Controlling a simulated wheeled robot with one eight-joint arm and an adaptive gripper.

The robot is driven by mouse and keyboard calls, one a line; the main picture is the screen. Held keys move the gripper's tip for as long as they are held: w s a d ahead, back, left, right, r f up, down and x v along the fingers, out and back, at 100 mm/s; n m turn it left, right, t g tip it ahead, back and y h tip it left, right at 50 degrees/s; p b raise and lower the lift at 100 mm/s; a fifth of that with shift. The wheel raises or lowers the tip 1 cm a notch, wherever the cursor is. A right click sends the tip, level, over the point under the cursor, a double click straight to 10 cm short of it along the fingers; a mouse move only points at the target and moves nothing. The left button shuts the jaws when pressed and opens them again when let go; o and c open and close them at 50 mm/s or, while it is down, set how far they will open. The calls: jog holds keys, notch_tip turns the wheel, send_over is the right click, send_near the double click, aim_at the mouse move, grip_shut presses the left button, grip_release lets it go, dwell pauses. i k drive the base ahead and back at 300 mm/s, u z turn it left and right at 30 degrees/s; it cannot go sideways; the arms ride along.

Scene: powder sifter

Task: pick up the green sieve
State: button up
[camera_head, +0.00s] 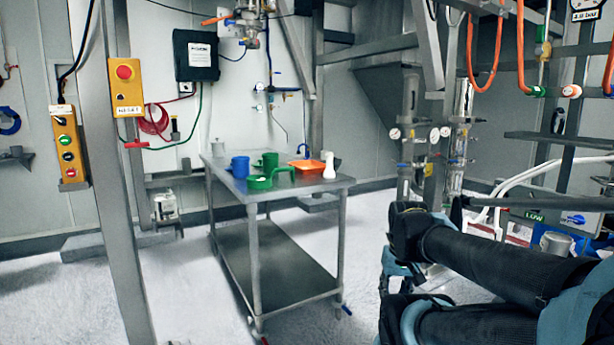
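The green sieve (260,183) lies near the front edge of a grey metal table (325,187), its handle (284,171) pointing right. It looks like a shallow round bowl with a pale patch inside. A blue mug (239,167) stands just behind it to the left, and a green mug (269,160) stands behind it. My dark arm is folded at the lower right, well apart from the table. I cannot make out my gripper's fingers in this view.
A steel post (112,190) with a yellow button box (126,88) rises at left. Pipes and hoses stand at right. Floor in front of the table is clear.

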aim_at(258, 182)
jog(key=z, duration=0.15)
jog(key=i, duration=1.4)
jog(key=u, duration=0.2)
